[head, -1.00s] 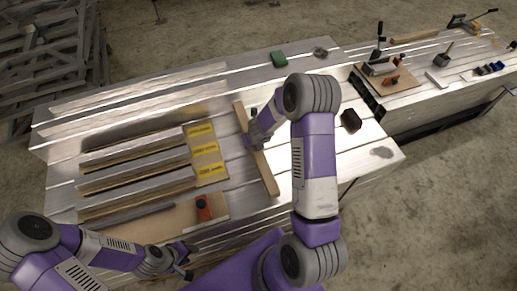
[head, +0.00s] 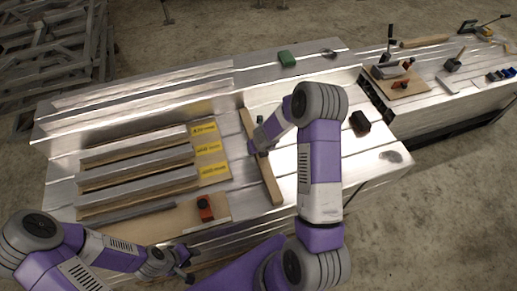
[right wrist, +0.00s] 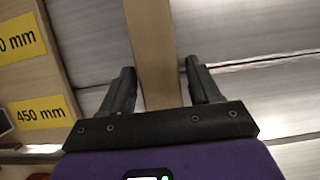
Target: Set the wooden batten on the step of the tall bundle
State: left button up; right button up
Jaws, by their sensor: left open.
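The wooden batten (head: 268,178) lies on the aluminium deck, right of the yellow-labelled board. It also shows in the right wrist view (right wrist: 155,45), running between the fingers. My right gripper (head: 258,148) is over the batten's middle, fingers astride it; in the right wrist view the gripper (right wrist: 160,82) looks open, with narrow gaps beside the wood. My left gripper (head: 186,265) is open and empty near the front edge. A stepped aluminium stack (head: 140,88) runs along the back left; I cannot tell for certain whether it is the tall bundle.
A board with yellow labels (head: 207,149) and several aluminium bars lies left of the batten. A red-orange tool (head: 205,208) sits at the front. Tools cover the right-hand trailer.

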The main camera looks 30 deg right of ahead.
jog(key=shift+o, duration=0.8)
jog(key=shift+r, duration=0.2)
jog(key=p+v, duration=0.5)
jog(key=v, duration=0.7)
